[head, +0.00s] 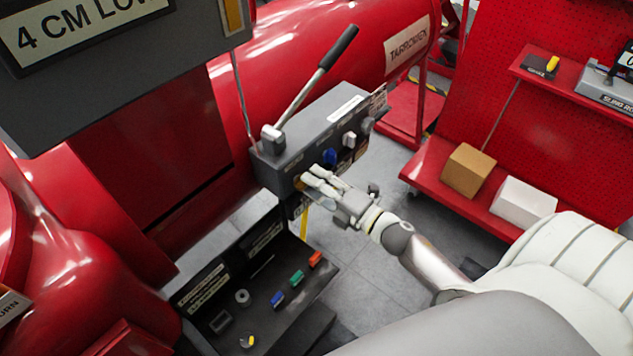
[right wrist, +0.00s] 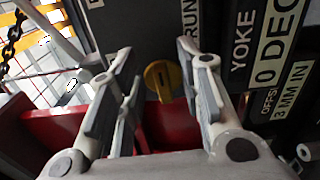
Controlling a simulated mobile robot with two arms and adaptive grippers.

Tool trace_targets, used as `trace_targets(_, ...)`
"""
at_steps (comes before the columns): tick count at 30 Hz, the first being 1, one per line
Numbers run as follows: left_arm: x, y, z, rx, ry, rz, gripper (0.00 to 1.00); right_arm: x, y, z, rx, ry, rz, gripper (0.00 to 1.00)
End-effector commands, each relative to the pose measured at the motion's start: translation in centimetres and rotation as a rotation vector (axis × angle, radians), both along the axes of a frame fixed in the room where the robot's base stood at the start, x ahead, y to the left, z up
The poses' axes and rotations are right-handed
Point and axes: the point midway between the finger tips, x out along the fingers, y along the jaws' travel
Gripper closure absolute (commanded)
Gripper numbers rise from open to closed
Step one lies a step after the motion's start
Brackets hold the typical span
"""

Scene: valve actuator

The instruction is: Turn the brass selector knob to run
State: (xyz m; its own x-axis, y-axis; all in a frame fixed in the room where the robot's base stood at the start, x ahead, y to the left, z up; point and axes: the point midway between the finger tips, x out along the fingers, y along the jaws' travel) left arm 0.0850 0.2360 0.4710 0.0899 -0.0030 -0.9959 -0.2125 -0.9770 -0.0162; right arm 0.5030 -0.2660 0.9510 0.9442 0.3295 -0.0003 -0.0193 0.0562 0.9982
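The brass selector knob (right wrist: 162,80) is a yellow knob on the dark face of the grey control box (head: 318,125). A label with "RUN" (right wrist: 189,30) stands up and right of it in the right wrist view. My right gripper (head: 311,177) is at the box's lower front; it also shows in the right wrist view (right wrist: 162,72). Its two fingers are apart, with the knob seen between them and a gap on each side. I cannot tell how deep the knob sits between the fingertips. In the head view the gripper mostly hides the knob. My left gripper is not in view.
A blue knob (head: 329,157) and a pale knob (head: 349,139) sit beside the gripper on the same box. A long lever (head: 316,77) rises from its top. A dark tray (head: 293,290) with small coloured parts lies below. Red shelving (head: 480,190) stands at right.

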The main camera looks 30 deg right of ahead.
Motion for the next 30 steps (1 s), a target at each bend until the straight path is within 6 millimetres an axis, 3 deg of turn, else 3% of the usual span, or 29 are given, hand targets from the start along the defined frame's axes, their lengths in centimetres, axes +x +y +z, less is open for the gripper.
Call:
trace_targets(5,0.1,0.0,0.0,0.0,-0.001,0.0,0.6,-1.7,-0.6,-0.1,0.001,0.003,-0.001,0.66)
trace_targets(19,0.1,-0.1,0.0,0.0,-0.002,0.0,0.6,-9.3,-3.2,-0.1,0.0,0.003,-0.001,0.66)
trace_targets(30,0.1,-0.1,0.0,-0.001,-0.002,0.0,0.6,-11.2,-3.9,0.0,0.001,0.0,-0.001,0.66)
